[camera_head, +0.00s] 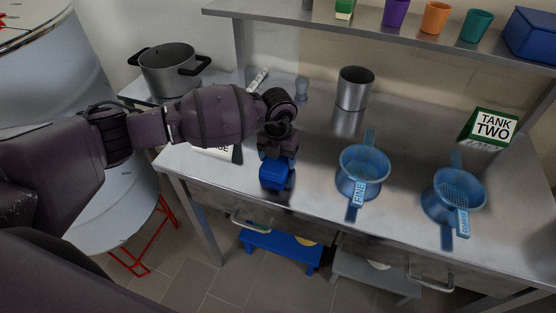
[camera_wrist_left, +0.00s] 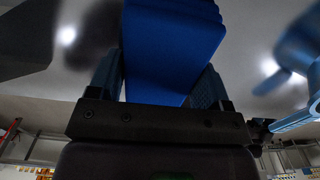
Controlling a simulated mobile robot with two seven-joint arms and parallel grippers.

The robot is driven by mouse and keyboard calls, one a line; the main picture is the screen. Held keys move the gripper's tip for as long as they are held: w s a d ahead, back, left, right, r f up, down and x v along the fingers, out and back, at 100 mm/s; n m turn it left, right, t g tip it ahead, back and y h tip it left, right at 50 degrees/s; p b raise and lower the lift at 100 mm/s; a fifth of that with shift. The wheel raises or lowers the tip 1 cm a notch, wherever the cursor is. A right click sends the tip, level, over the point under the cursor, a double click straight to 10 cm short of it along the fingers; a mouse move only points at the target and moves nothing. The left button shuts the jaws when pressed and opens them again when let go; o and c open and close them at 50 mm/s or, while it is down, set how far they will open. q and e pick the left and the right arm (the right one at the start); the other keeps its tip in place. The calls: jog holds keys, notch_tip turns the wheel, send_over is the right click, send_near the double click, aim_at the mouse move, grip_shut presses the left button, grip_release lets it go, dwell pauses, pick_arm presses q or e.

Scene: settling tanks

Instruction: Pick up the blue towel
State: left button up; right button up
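The blue towel (camera_head: 275,175) is a folded blue block just below my left gripper (camera_head: 277,155), near the front edge of the metal table. In the left wrist view the towel (camera_wrist_left: 170,50) fills the gap between the two fingers of my left gripper (camera_wrist_left: 158,88), with a finger against each side. The gripper looks shut on it. I cannot tell whether the towel touches the tabletop. My right gripper is not in view.
Two blue strainers (camera_head: 363,172) (camera_head: 455,193) stand to the right on the table (camera_head: 310,150). A steel cup (camera_head: 354,88), a pot (camera_head: 168,70) and a "TANK TWO" sign (camera_head: 490,128) are farther back. A shelf (camera_head: 390,30) hangs above. A large drum (camera_head: 50,110) stands left.

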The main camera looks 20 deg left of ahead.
pick_arm(q)
jog(key=shift+c, duration=1)
jog(key=shift+r, duration=0.35)
notch_tip(320, 180, up, 9)
jog(key=shift+w+f+p, duration=0.1)
jog(key=shift+p, duration=0.3)
notch_tip(320, 180, up, 11)
jog(key=shift+f, duration=0.2)
jog(key=o, duration=0.4)
jog(key=shift+c, duration=1.5)
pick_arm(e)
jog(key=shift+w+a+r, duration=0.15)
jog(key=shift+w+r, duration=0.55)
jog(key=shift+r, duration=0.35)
